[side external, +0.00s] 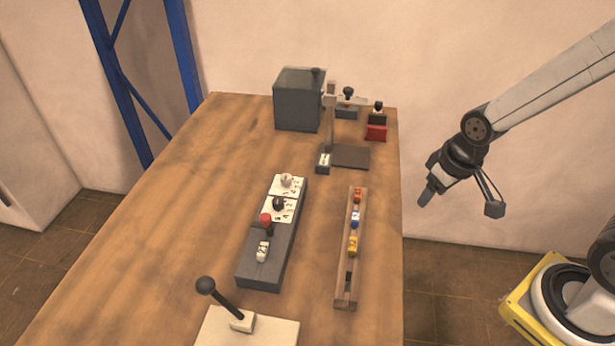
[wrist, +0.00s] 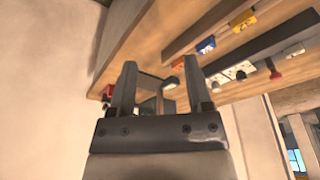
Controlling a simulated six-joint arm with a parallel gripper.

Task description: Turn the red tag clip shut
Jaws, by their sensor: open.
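The red tag clip (side external: 358,195) is a small orange-red piece at the far end of a narrow wooden rail (side external: 345,290). A blue clip (side external: 355,218) and a yellow clip (side external: 352,245) sit nearer on the same rail. Whether the red clip is turned open or shut is too small to tell. My gripper (side external: 426,196) is in the air to the right of the table edge, apart from the rail. In the wrist view my gripper (wrist: 160,65) has its two fingers spread with nothing between them. The blue clip (wrist: 205,45) and yellow clip (wrist: 243,20) show beyond the fingers.
A dark panel (side external: 258,274) with several knobs and switches lies left of the rail. A black-knobbed lever (side external: 220,302) stands at the front. A grey box (side external: 298,100), a stand (side external: 350,157) and a red block (side external: 376,133) are at the back. Bare wood lies at left.

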